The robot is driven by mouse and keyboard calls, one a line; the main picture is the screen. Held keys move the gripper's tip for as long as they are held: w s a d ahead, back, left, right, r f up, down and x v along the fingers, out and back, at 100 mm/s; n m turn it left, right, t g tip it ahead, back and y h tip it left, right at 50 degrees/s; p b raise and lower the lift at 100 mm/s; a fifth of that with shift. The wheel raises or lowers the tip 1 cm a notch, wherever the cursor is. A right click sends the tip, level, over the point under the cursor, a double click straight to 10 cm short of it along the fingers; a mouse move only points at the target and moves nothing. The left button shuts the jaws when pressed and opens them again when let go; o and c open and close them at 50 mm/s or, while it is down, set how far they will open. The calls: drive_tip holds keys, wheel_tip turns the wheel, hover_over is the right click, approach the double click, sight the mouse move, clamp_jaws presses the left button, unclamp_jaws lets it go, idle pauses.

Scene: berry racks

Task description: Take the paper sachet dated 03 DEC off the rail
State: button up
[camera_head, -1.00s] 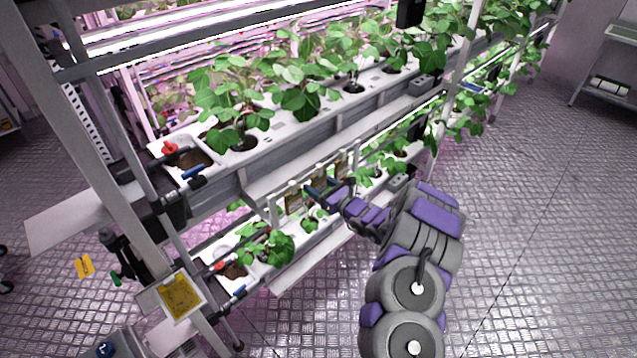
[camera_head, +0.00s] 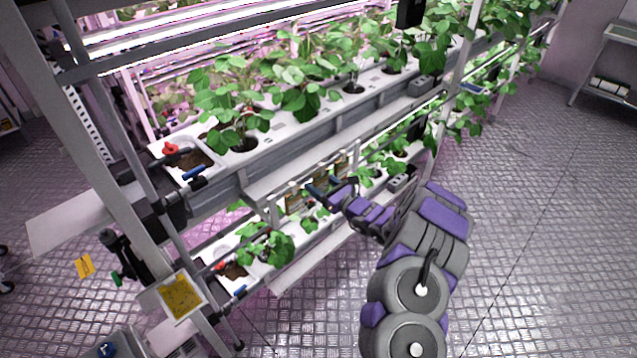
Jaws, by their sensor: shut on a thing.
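Small brown paper sachets hang in a row from a rail under the upper shelf of the rack: a left one (camera_head: 293,201), a middle one (camera_head: 321,180) and a right one (camera_head: 341,166). They are too small for any date to be read. My gripper (camera_head: 314,191) is at the middle of the row, shut on a sachet. It seems to be the middle one, but the jaws are small and partly hidden, so I cannot tell its date or whether it is clear of the rail.
The upper trough (camera_head: 290,133) with strawberry plants stands above the sachets. A lower trough (camera_head: 312,240) with plants is beneath them. A rack post (camera_head: 112,190) and a yellow card in a frame (camera_head: 181,297) stand at the left. The floor at the right is clear.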

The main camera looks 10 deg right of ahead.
drive_tip(key=p+v, duration=0.3)
drive_tip(key=v, duration=0.5)
idle(0.9)
drive_tip(key=shift+d, duration=0.1)
